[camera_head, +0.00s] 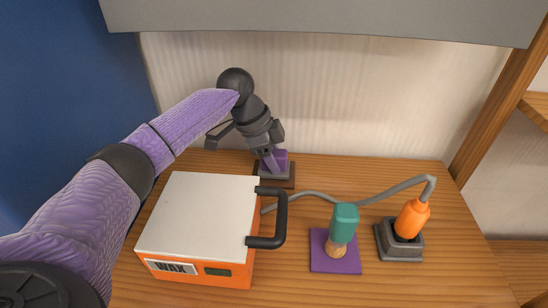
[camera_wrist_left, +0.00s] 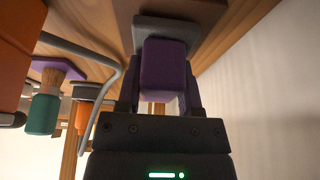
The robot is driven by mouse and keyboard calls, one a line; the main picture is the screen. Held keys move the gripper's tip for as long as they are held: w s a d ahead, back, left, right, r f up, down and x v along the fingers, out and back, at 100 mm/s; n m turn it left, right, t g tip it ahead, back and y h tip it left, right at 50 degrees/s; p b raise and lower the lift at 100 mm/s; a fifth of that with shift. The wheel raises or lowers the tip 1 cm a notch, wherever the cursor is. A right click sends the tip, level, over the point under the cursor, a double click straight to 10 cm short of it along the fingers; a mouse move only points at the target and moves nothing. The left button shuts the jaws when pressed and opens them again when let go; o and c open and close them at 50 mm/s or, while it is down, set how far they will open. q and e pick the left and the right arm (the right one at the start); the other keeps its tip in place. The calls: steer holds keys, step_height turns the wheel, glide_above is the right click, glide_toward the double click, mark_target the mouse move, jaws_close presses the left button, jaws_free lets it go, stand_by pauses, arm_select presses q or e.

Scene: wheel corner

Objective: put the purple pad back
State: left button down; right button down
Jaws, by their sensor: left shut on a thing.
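The purple pad (camera_head: 281,159) is a small purple block at the back of the table, behind the orange box. My left gripper (camera_head: 269,158) points down and is shut on it. In the left wrist view the pad (camera_wrist_left: 164,65) sits between both fingers of the gripper (camera_wrist_left: 160,95). A grey holder (camera_wrist_left: 165,33) on a dark brown base (camera_head: 288,181) is right at the pad's far end. I cannot tell whether the pad touches the holder or is in it. My right gripper is not in view.
An orange wax box (camera_head: 200,220) with a white top and black handle (camera_head: 280,220) stands in front of the gripper. A green-handled brush (camera_head: 343,222) stands on a flat purple mat (camera_head: 322,262). An orange corded tool (camera_head: 411,217) stands in a grey holder (camera_head: 385,245). A grey cable (camera_head: 318,194) crosses behind.

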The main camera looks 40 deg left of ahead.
mark_target(276, 152)
arm_select(q)
steer(key=shift+f, duration=0.15)
steer(key=shift+c, duration=1.2)
jaws_free()
steer(key=shift+f, duration=0.15)
steer(key=shift+f+b, duration=0.3)
steer(key=shift+b, duration=0.8)
steer(key=p+v, duration=0.4)
steer(key=v, duration=0.1)
steer(key=d+p+v, duration=0.1)
steer(key=p+v, duration=0.1)
steer(key=shift+w+a+r, duration=0.1)
steer(key=shift+w+r, duration=0.2)
steer(key=shift+r, duration=0.3)
steer(key=shift+s+a+r, duration=0.1)
steer(key=shift+a+r, duration=0.15)
steer(key=shift+r, duration=0.1)
